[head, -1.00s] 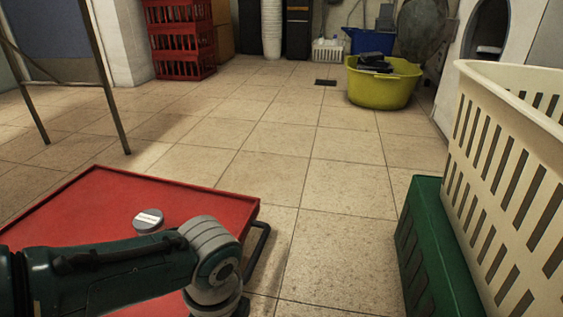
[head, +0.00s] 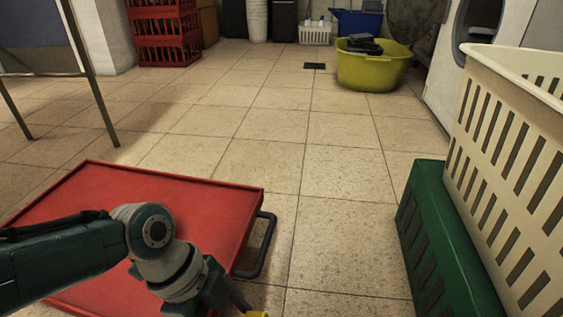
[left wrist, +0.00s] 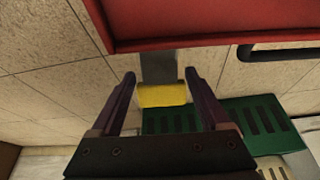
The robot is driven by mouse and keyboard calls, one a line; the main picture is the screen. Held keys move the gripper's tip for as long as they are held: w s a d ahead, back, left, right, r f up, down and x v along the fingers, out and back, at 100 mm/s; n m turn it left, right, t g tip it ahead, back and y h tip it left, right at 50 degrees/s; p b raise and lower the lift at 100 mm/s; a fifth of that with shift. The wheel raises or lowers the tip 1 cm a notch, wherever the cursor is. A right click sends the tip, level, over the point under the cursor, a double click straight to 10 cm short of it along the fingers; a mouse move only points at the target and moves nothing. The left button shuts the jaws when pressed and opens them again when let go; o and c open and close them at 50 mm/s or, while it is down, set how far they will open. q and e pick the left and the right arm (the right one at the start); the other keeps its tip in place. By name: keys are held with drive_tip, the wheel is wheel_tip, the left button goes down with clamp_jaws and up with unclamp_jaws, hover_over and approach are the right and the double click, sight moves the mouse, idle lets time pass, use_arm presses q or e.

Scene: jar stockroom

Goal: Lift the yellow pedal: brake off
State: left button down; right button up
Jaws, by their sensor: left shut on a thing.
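The yellow pedal (left wrist: 162,95) sits at the end of a grey metal bar (left wrist: 159,66) under the red cart's edge. It lies between the two fingers of my left gripper (left wrist: 161,78), which is shut on it. In the head view only a sliver of the pedal (head: 257,314) shows at the bottom edge, beside my left gripper (head: 238,298). The red cart (head: 215,200) has a flat top with a low rim and a dark handle (head: 262,247) on its right side. My arm covers part of its top. My right gripper is out of view.
A green crate (head: 425,215) with a cream slotted basket (head: 490,140) on it stands at the right. A yellow-green tub (head: 368,72), red crates (head: 163,35) and a metal-legged table (head: 88,75) are further back. Tiled floor beyond the cart is clear.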

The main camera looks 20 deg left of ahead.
use_arm(q)
unclamp_jaws()
drive_tip(key=p+v, duration=0.7)
drive_tip(key=v, duration=0.3)
drive_tip(key=shift+p, duration=0.4)
